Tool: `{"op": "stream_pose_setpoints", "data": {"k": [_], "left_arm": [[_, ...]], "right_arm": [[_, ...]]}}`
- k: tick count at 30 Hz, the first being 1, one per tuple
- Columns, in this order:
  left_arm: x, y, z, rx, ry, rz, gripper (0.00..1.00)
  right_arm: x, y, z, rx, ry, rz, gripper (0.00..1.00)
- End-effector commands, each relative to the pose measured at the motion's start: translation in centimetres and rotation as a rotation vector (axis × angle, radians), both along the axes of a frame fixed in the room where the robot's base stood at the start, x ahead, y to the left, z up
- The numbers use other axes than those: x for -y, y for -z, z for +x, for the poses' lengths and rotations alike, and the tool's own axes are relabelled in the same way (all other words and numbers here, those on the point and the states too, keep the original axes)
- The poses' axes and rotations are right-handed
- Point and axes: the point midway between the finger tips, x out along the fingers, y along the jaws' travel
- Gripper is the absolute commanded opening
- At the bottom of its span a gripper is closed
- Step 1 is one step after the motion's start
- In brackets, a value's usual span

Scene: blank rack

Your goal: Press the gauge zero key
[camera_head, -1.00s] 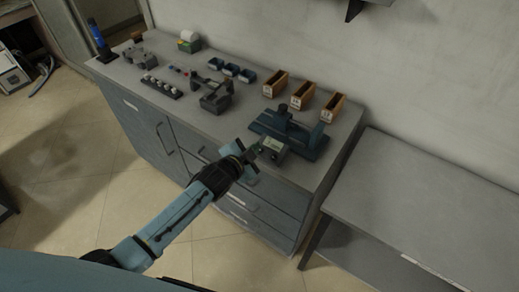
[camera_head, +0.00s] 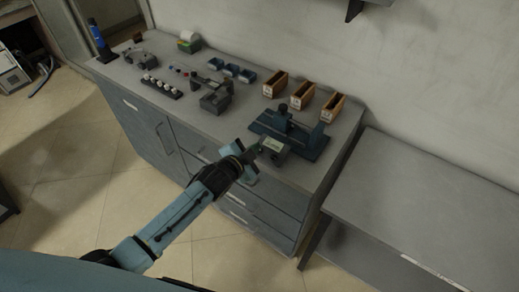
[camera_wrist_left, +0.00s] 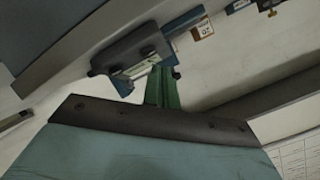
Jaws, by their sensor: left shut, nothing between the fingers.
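The gauge is a small grey box (camera_head: 275,149) with a pale display, at the front of a dark blue stand (camera_head: 310,147) on the right part of the cabinet top. My left gripper (camera_head: 257,147) is shut and empty, with its tips at the gauge's left front side. In the left wrist view the green fingers (camera_wrist_left: 164,90) are together and overlap the edge of the gauge (camera_wrist_left: 134,60), whose face shows a lit display and dark round knobs. I cannot tell whether the tips touch a key. The zero key cannot be made out. My right gripper is out of view.
Several wooden bins (camera_head: 303,95) stand behind the stand, and blue trays (camera_head: 231,70) lie further left. A grey device (camera_head: 215,100) and a strip of white-topped pieces (camera_head: 161,87) are on the left half. A lower grey table (camera_head: 430,200) is at right.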

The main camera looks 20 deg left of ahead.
Motion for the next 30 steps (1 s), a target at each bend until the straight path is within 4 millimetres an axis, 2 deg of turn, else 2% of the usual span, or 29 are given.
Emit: {"op": "stream_pose_setpoints", "data": {"k": [30], "left_arm": [[0.14,0.77,0.34,0.000,0.000,0.000,0.00]], "right_arm": [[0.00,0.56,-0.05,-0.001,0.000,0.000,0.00]]}}
